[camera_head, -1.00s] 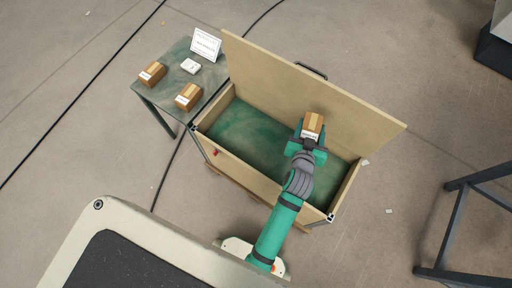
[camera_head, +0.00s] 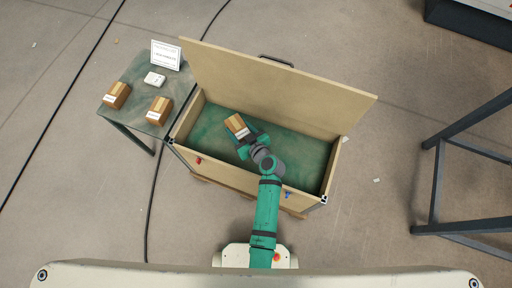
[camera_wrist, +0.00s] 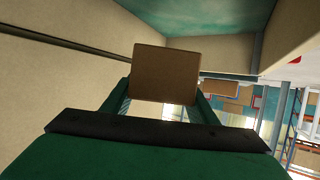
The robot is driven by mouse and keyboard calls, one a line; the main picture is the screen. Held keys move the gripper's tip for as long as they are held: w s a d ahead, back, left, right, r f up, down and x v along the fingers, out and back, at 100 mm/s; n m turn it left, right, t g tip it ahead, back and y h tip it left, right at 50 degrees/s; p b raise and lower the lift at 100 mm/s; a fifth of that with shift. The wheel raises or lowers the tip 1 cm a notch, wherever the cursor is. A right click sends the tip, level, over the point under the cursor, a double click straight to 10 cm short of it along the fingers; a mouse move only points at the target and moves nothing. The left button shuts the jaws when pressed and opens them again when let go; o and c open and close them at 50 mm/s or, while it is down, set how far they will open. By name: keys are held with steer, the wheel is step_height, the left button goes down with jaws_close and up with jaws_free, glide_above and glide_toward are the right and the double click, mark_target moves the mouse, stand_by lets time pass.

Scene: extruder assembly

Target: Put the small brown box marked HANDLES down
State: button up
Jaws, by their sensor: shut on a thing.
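A small brown box (camera_head: 236,125) with a pale label is held in my gripper (camera_head: 243,138). The label's wording is too small to read. In the head view the box is over the left part of the open wooden crate (camera_head: 232,181), which has a green floor. I cannot tell how high above the floor it is. The wrist view shows the plain face of the box (camera_wrist: 165,74) between my two fingers, with crate walls around it.
A green side table (camera_head: 135,75) stands left of the crate and bears two more labelled brown boxes (camera_head: 117,95) (camera_head: 159,110), a white item (camera_head: 154,79) and a white sign (camera_head: 166,55). The crate's raised lid (camera_head: 280,80) stands behind. The crate's right floor is clear.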

steer(key=s+a+f+n+g+y, duration=0.25)
steer(key=a+n+g+y, duration=0.25)
steer(key=a+n+g, duration=0.3)
steer(key=shift+m+t, duration=0.5)
steer(key=shift+t, duration=0.2)
steer(key=shift+w+a+f, duration=0.1)
steer(key=shift+a+f, duration=0.15)
steer(key=shift+f, duration=1.45)
steer(key=shift+w+a+f, duration=0.1)
steer(key=shift+a+f, duration=0.1)
steer(key=shift+f, duration=1.45)
steer(key=shift+w+a+f, duration=0.1)
steer(key=shift+a+f, duration=0.15)
steer(key=shift+f, duration=1.45)
steer(key=o, duration=1.2)
steer(key=v, duration=1.2)
